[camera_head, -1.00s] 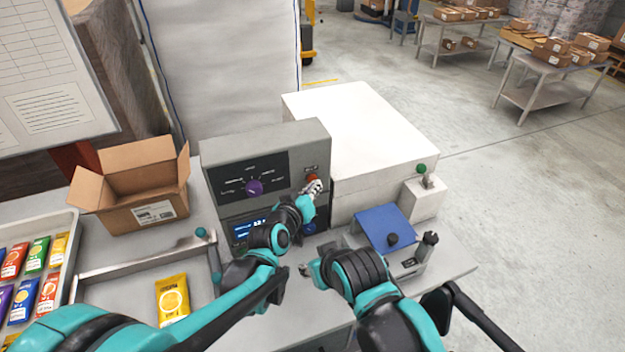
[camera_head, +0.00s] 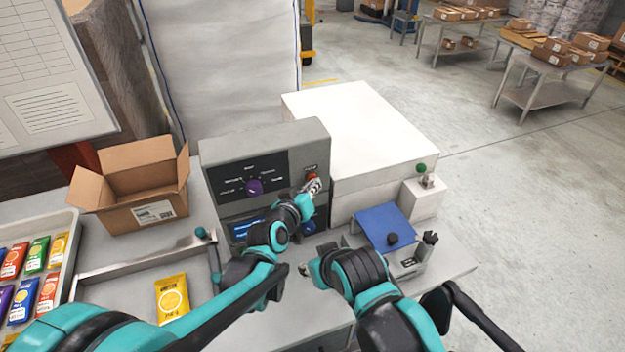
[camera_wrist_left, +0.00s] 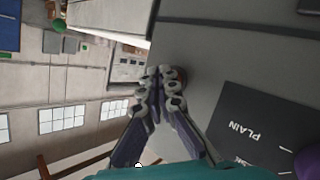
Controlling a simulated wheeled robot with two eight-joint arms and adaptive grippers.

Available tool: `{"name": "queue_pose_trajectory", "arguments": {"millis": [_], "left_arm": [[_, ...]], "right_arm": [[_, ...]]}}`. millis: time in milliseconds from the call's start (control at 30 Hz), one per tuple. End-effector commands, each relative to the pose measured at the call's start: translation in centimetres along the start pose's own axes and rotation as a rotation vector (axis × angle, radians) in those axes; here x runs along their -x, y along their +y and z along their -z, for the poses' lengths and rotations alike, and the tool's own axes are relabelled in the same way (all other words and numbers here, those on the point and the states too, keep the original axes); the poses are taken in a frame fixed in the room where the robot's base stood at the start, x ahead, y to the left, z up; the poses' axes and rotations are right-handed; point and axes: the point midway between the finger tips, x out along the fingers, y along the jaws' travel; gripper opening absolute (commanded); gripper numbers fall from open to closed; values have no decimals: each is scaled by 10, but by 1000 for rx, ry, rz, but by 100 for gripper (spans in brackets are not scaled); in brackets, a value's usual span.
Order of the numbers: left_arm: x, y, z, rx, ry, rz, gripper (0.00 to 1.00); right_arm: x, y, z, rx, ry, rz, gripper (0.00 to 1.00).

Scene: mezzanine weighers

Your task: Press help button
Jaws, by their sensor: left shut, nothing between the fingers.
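A grey control panel (camera_head: 222,153) stands on the workbench, with a purple knob (camera_head: 254,187), a blue display (camera_head: 247,229) and a blue button (camera_head: 309,228). A red button (camera_head: 312,177) is at the panel's upper right, under a small label that is too blurred to read. My left gripper (camera_head: 316,184) is shut and empty at the red button, partly covering it; I cannot tell whether it touches.
A white box-shaped machine (camera_head: 355,125) stands right of the panel, with a green-topped post (camera_head: 421,168) and a blue plate (camera_head: 384,226) in front. An open carton (camera_head: 150,190), a yellow packet (camera_head: 172,297) and a tray (camera_head: 66,222) of packets are at left.

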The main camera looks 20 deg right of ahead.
Motion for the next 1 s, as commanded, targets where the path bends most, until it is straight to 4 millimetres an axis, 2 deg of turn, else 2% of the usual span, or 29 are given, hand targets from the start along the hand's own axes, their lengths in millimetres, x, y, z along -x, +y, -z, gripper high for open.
{"name": "queue_pose_trajectory", "arguments": {"millis": [400, 1000], "left_arm": [[-3, -2, 2, 0, 1, 0, 0], [6, 4, -4, 0, 0, 0, 0]], "right_arm": [[-1, 0, -1, 0, 0, 0, 40], [-3, 0, -2, 0, 0, 0, 40]]}}
